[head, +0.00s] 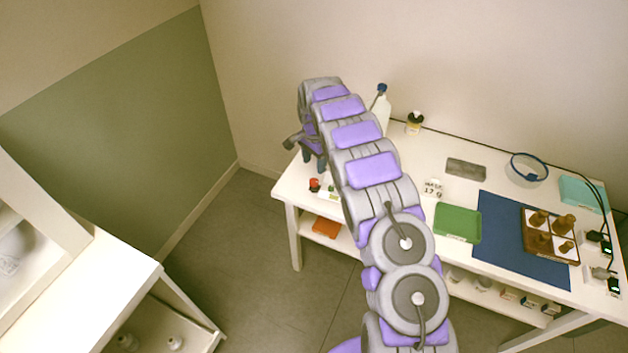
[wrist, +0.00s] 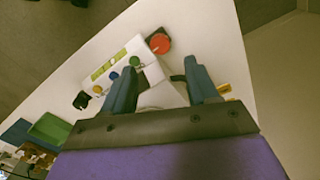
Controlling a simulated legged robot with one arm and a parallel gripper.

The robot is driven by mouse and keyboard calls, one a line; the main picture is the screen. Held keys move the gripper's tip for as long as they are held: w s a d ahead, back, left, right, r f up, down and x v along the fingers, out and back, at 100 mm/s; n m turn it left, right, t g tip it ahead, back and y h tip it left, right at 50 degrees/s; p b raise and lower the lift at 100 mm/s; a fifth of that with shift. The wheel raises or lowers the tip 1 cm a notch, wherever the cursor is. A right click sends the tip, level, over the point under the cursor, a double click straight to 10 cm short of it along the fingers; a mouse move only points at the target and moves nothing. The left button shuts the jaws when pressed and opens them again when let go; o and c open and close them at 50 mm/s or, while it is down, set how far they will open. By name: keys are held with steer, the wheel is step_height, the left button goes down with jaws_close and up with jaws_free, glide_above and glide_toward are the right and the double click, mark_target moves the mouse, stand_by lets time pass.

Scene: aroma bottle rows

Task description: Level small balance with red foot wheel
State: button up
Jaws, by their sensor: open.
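The small white balance (wrist: 124,54) sits near the table's corner in the wrist view, with a yellow-green strip and small green and blue round parts on it. Its red foot wheel (wrist: 159,43) is at one corner of the body. In the head view the red wheel (head: 314,185) shows at the table's left end, and my arm hides much of the balance. My gripper (wrist: 162,64) is open and empty above the table, its fingertips pointing toward the wheel side. The wheel lies beyond the fingertips, between their lines. I cannot tell the balance's tilt.
A white bottle with blue cap (head: 381,108) and a small dark-capped bottle (head: 414,123) stand behind my arm. A green tray (head: 457,222), a blue mat (head: 500,255) and a brown bottle rack (head: 570,258) lie to the right. A white shelf unit (head: 80,290) stands at left.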

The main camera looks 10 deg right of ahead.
mark_target(314, 181)
step_height(314, 181, down, 8)
steer(key=shift+f+b, duration=0.25)
steer(key=shift+b, duration=0.6)
steer(key=shift+c, duration=0.2)
steer(key=c, duration=1)
